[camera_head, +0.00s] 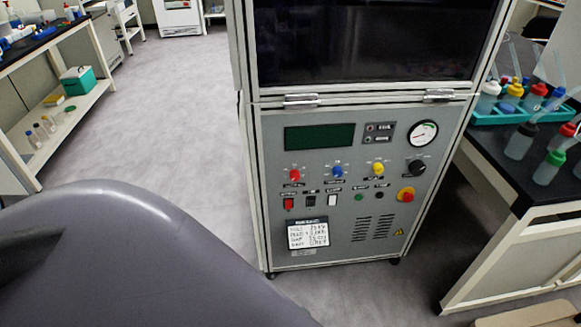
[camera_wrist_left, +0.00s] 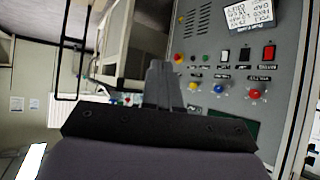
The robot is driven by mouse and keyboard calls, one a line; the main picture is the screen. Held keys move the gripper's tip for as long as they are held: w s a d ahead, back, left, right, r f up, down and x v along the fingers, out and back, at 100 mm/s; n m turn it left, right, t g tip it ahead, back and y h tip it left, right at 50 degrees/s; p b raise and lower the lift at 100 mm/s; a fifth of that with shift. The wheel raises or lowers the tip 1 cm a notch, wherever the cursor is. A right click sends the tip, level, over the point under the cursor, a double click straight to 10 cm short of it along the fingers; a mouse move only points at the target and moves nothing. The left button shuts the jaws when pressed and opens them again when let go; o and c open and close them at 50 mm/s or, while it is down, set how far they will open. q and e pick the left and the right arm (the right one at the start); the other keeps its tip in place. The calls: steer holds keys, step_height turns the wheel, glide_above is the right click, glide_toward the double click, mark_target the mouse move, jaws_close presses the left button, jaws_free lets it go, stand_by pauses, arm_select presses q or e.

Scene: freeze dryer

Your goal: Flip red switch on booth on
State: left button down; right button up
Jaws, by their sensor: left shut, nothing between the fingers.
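The booth is a grey cabinet with a control panel (camera_head: 335,190), facing me in the head view. Its red rocker switch (camera_head: 289,204) sits at the left of the lower row, below a red knob (camera_head: 294,175). In the left wrist view the panel appears turned, with the red switch (camera_wrist_left: 268,52) near the upper right. My left gripper (camera_wrist_left: 162,68) is shut and empty. In that view it appears left of the red switch, apart from it. The head view does not show this gripper. The switch's on or off position is too small to tell. My right gripper is not in view.
Black and white switches, several knobs, a gauge (camera_head: 423,133) and a red emergency button (camera_head: 405,194) share the panel. A black-topped bench (camera_head: 500,170) with bottles stands close on the right. Shelving (camera_head: 80,115) stands at the left, with open floor (camera_head: 185,130) between.

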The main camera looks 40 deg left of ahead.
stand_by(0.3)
arm_select(q)
steer(key=w+a+f+m+g+y+b, duration=0.1)
steer(key=w+a+f+m+y+b, duration=0.2)
steer(key=w+f+m+b, duration=0.45)
steer(key=w+a+f+m+g+y+b, duration=0.15)
steer(key=a+f+m+b, duration=0.35)
steer(key=f, duration=0.5)
steer(key=w+a+r+m+t+y+b, duration=0.2)
steer(key=w+a+m+y+b, duration=0.7)
steer(key=w+a+m+y, duration=0.1)
steer(key=shift+w+a+r+m+t, duration=0.25)
steer(key=shift+w+a+m+t, duration=0.15)
steer(key=shift+w+m, duration=0.3)
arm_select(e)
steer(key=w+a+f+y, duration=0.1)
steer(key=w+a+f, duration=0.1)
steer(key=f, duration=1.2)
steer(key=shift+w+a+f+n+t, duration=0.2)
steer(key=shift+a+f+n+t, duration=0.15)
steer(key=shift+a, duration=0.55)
arm_select(q)
steer(key=shift+b, duration=0.3)
